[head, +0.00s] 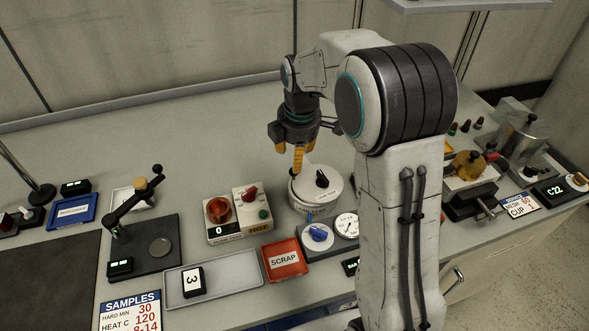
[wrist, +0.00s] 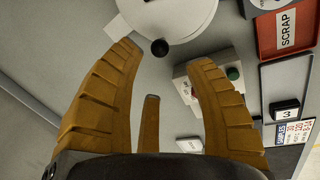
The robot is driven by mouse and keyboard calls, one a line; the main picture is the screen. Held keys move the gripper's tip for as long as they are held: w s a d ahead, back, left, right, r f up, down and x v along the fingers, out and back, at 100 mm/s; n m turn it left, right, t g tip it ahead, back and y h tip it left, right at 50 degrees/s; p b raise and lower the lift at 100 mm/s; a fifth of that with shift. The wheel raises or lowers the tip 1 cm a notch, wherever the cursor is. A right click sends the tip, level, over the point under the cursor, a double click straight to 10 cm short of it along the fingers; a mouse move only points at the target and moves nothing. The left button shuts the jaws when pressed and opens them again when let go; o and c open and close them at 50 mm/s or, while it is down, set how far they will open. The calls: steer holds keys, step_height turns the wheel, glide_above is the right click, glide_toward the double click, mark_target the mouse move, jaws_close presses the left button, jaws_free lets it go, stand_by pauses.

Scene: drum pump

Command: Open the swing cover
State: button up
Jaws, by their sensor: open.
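The swing cover appears to be the pale round lid (head: 318,181) on a squat white drum, with a black pointer-like knob on top. In the wrist view the round lid (wrist: 178,12) is at the top edge, partly cut off. A black ball knob (wrist: 160,47) shows at its near rim, and a pale flat tab sticks out at its left. The lid looks closed. My gripper (head: 290,158) has orange fingers and points down at the drum's left rear side. In the wrist view my gripper (wrist: 166,55) is open and empty, its fingertips spread on either side of the ball knob; contact cannot be told.
A hot plate unit (head: 238,213) with red and green knobs stands left of the drum. A dial box (head: 318,237) and a red SCRAP tray (head: 286,261) are in front. A grey tray (head: 213,289) lies further left. The bench behind is clear.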

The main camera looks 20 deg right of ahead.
mark_target(314, 173)
steer(key=shift+n, duration=0.9)
steer(key=shift+w+f+p, duration=0.2)
steer(key=shift+f+p, duration=0.45)
steer(key=shift+f, duration=0.55)
steer(key=shift+w+f+p, duration=0.25)
steer(key=shift+f+p, duration=0.35)
steer(key=shift+f, duration=0.6)
steer(key=shift+w+f+p, duration=0.2)
steer(key=shift+f+p, duration=0.45)
steer(key=shift+f, duration=0.55)
jaws_close()
